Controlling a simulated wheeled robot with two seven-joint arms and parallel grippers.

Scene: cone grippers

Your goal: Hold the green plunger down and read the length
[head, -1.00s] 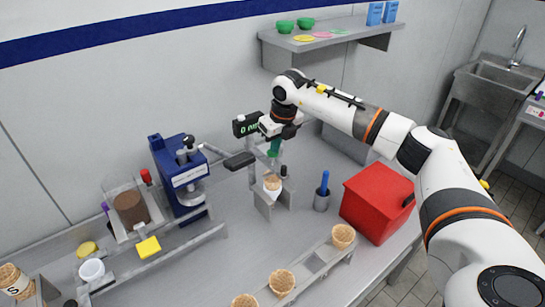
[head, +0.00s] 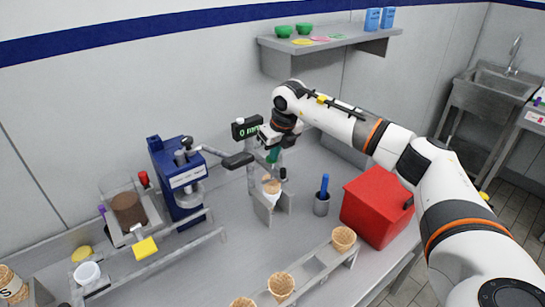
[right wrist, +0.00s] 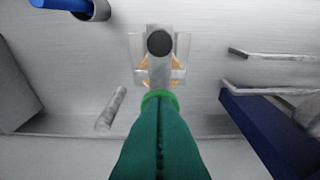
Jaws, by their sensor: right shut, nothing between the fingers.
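My right gripper (head: 272,158) points down at the measuring stand, with its dark green fingers shut together and nothing between them. In the right wrist view the fingers (right wrist: 160,145) fill the lower middle, with a seam between them. A bright green rim, likely the plunger (right wrist: 160,97), shows just beyond their tips; I cannot tell whether they touch it. In the head view the fingers and wrist hide it. A waffle cone (head: 271,185) stands below in the metal stand (head: 262,209). The black display (head: 246,128) shows a green 0 and part of a unit. My left gripper is out of view.
A blue press (head: 178,175) with a black handle (head: 238,160) stands left of the stand. A grey cup with a blue pen (head: 324,186) and a red box (head: 378,205) are to the right. A cone rack (head: 315,268) lies in front.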

